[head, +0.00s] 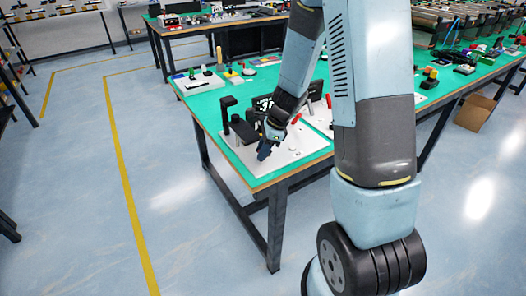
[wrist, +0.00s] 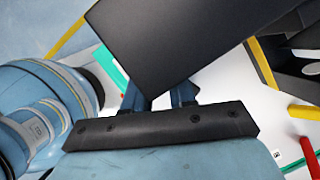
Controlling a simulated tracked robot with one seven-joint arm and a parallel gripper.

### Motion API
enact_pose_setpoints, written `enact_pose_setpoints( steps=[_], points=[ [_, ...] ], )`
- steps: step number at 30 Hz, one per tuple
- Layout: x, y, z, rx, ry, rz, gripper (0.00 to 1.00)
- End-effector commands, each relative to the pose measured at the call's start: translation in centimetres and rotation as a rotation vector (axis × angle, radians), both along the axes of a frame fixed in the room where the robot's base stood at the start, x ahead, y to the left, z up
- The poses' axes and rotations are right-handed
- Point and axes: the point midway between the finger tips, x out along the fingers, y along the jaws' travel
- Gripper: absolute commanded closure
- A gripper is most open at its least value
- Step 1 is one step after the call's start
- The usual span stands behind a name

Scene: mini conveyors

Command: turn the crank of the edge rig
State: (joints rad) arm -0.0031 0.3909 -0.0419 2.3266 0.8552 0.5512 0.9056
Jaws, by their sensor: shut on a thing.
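The edge rig has a white base plate (head: 300,152) on the near corner of the green-topped table, with a black upright bracket (head: 228,108) at its left. My gripper (head: 265,150) points down over the plate, beside the bracket's right side. In the wrist view both blue fingers of my gripper (wrist: 160,97) show close together, and a large dark block (wrist: 185,35) covers their tips. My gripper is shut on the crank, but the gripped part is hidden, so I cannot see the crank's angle.
A light board with small parts (head: 198,83) lies further back on the table (head: 205,108). Open floor lies to the left, beyond the table's edge.

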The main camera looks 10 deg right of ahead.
Motion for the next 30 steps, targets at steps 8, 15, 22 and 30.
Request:
enact_pose_setpoints(
  steps=[8, 15, 22, 30],
  points=[
    [0.1, 0.31, -0.01, 0.001, 0.001, -0.05, 1.0],
    [0.14, 0.31, 0.02, 0.002, 0.0, -0.056, 1.0],
    [0.17, 0.3, 0.04, 0.002, 0.0, -0.055, 0.69],
    [0.21, 0.21, 0.02, 0.001, -0.001, -0.056, 0.5]
  ],
)
